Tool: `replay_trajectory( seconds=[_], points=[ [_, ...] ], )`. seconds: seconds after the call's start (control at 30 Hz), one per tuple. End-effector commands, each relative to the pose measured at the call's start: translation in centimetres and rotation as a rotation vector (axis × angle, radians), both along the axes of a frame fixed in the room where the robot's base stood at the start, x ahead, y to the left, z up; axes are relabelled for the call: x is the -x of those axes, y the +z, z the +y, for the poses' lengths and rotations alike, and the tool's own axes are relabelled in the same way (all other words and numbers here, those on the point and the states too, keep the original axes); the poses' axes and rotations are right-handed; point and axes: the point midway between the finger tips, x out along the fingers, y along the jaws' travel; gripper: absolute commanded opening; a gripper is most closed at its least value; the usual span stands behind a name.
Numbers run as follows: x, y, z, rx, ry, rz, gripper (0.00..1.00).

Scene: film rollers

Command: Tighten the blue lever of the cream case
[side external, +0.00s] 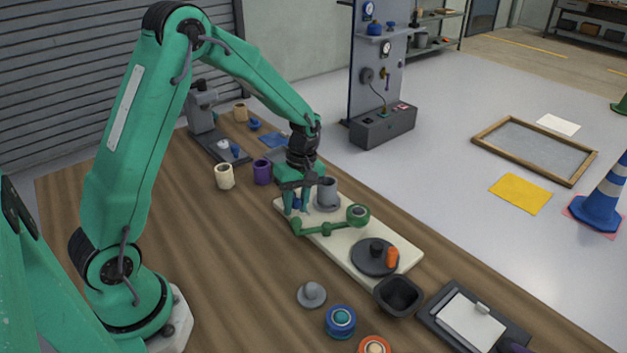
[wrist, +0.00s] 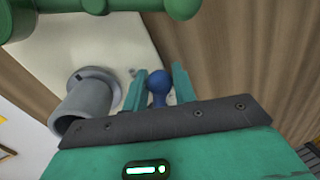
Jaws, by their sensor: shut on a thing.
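The cream case (side external: 343,250) lies flat on the wooden table and carries a grey cylinder (side external: 327,194), a green jointed arm (side external: 325,229), a dark disc (side external: 373,259) and an orange piece (side external: 392,257). My gripper (side external: 296,207) is down at its far left end, shut on the blue lever (side external: 297,203), which is mostly hidden by the fingers there. In the wrist view the blue lever (wrist: 158,84) shows its rounded end between my two green fingers (wrist: 158,90), beside the grey cylinder (wrist: 88,100).
A dark square bowl (side external: 398,295) stands at the case's near right end. A grey knob (side external: 312,294), a blue round piece (side external: 340,321) and an orange one (side external: 375,346) lie in front. Purple (side external: 262,172) and cream cups (side external: 224,176) stand left of my gripper.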

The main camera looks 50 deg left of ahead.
Motion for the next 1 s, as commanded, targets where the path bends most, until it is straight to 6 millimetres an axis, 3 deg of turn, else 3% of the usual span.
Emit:
replay_trajectory(
  seconds=[0.5,0.53,0.6,1.0],
  points=[
    [0.63,0.12,0.36,0.016,-0.084,-0.008,0.00],
    [0.63,0.13,0.36,0.016,-0.083,-0.008,0.31],
    [0.62,0.12,0.36,0.015,-0.083,-0.008,0.44],
    [0.55,0.28,0.32,0.016,-0.084,-0.009,0.47]
  ],
)
